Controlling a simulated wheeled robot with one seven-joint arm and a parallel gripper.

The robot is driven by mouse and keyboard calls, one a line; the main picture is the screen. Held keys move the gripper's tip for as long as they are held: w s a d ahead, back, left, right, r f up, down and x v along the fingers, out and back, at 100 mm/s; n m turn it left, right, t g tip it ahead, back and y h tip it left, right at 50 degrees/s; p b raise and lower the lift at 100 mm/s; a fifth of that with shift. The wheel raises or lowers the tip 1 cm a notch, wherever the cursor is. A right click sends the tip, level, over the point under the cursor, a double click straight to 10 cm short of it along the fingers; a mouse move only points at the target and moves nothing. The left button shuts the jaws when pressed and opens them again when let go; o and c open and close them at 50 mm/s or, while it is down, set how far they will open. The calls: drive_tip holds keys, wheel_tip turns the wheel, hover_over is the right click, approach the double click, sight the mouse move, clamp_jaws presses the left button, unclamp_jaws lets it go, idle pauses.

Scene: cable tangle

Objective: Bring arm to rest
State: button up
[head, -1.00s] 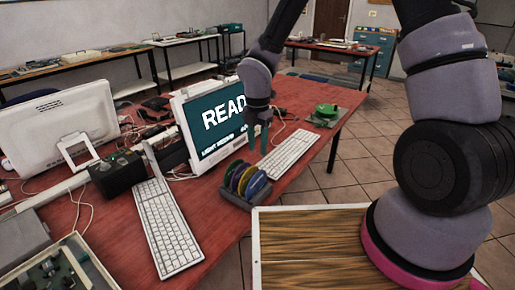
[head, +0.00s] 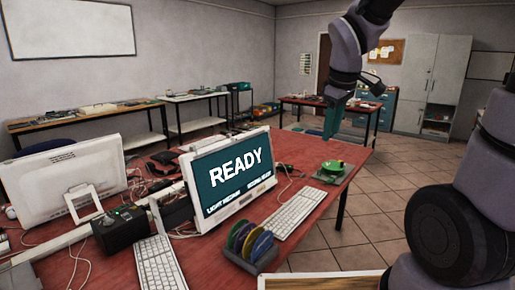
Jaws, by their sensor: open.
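My gripper (head: 333,121) hangs at the upper right of the head view, with its teal fingers pointing down. It is open and I see nothing between the fingers. It appears above or beyond the right end of the red table (head: 215,222), near the green round device (head: 332,168); the exact height is hard to tell. My arm's upper part leaves the top of the picture, and its lower links stand at the right edge.
On the red table stand a monitor reading READY (head: 235,170), a white keyboard (head: 296,213), a rack of coloured discs (head: 250,243), a black box (head: 121,230) and tangled cables. Another monitor (head: 65,180) stands left. Open tiled floor (head: 385,205) lies to the right.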

drive_tip(key=s+d+r+m+t+y, duration=0.2)
drive_tip(key=s+d+r+m, duration=0.3)
drive_tip(key=s+r+m, duration=0.5)
drive_tip(key=m+t, duration=0.1)
drive_tip(key=m, duration=0.2)
drive_tip(key=shift+s+d+t, duration=0.3)
